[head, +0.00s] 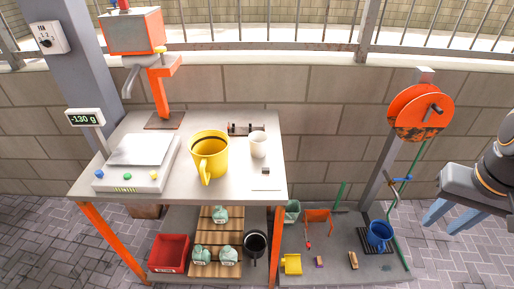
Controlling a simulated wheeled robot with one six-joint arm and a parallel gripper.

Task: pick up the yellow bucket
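A large yellow bucket-like vessel (211,147) stands upright on the worktable, right of the scale. It has an open top, and a yellow handle or spout shows on its front side. A much smaller yellow object (292,264) lies low down on the grey platform; it is too small to tell exactly what it is. My gripper (447,219) is at the far right edge, with two blue fingers apart and nothing between them. It is far from both yellow things.
The worktable (225,190) also holds a scale (136,163) reading -130 g, a white cup (258,145) and an orange-and-grey machine (134,32). An orange reel (420,110) on a post stands between table and gripper. A blue mug (380,234) and a red bin (168,252) sit low.

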